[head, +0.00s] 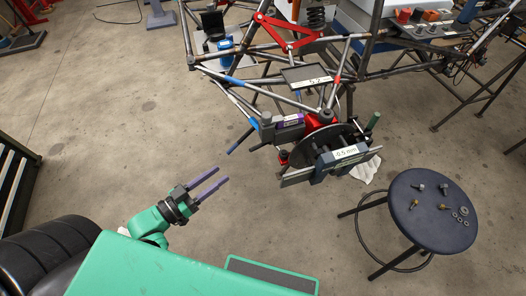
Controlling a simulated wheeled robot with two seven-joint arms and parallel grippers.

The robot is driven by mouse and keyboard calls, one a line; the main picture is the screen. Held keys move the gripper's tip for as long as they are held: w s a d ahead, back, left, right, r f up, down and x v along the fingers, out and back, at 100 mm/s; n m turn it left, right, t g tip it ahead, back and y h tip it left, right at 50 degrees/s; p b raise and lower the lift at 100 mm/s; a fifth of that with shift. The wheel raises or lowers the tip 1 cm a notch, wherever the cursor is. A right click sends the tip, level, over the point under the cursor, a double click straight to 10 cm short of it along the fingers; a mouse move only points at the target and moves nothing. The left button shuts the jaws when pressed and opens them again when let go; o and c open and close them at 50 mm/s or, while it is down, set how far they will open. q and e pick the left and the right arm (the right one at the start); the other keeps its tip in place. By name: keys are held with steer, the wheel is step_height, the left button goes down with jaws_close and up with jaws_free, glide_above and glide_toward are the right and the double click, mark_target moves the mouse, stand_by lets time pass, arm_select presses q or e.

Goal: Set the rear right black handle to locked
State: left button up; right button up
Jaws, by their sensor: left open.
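The tube chassis (290,82) stands at the top centre, with a brake disc (335,138) and a red part at its near corner. A grey plate labelled "0.5 mm" (347,154) sits in front of the disc. I cannot pick out the rear right black handle for certain; the small dark parts around the disc are too small to tell, and so is any lock setting. My left gripper (223,175) has two purple fingers, parallel and apart, empty over bare floor. It is lower left of the disc and touches nothing. My right gripper is not in view.
A round dark stool (433,208) with several small bolts and washers stands at the right. A white cloth (362,172) lies on the floor by the disc. Stacked tyres (45,250) and a rack (14,185) are at the left. The floor left of the chassis is clear.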

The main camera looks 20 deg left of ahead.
mark_target(255, 147)
arm_select(q)
steer(key=x, duration=0.4)
steer(key=r+b+x, duration=0.1)
steer(key=x, duration=0.9)
steer(key=shift+w+d+r, duration=0.15)
steer(key=shift+d, duration=0.2)
jaws_close()
stand_by(0.5)
